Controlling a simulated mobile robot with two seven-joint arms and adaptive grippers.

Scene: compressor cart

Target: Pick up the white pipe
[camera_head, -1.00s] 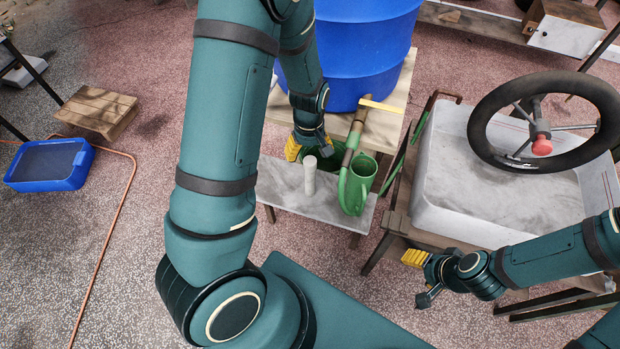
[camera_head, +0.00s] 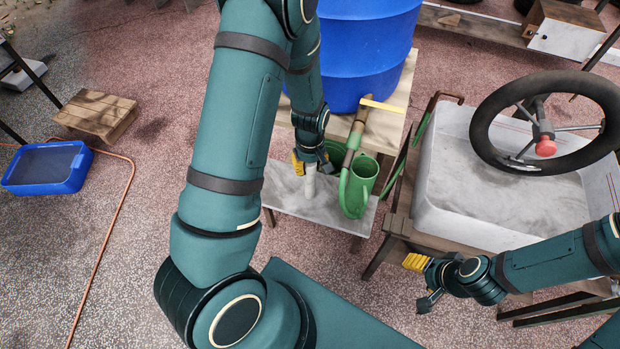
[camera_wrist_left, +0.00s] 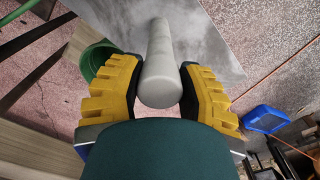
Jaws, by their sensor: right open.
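The white pipe (camera_head: 310,184) stands upright on a grey marbled slab (camera_head: 283,194), at the slab's middle. My left gripper (camera_head: 312,164) is over the pipe's upper end, with a yellow finger on either side of it. In the left wrist view the pipe (camera_wrist_left: 160,72) lies between the two spread fingers (camera_wrist_left: 160,85), its near end close to the palm. The fingertips look apart from the pipe's sides. My right gripper (camera_head: 422,280) is open and empty at the lower right, in front of the cart.
A green watering can (camera_head: 358,186) stands just right of the pipe on the slab. A blue barrel (camera_head: 365,60) stands behind on a wooden table. A steering wheel (camera_head: 545,122) sits over a white tub (camera_head: 455,215) at right. A blue tray (camera_head: 47,168) lies on the floor at left.

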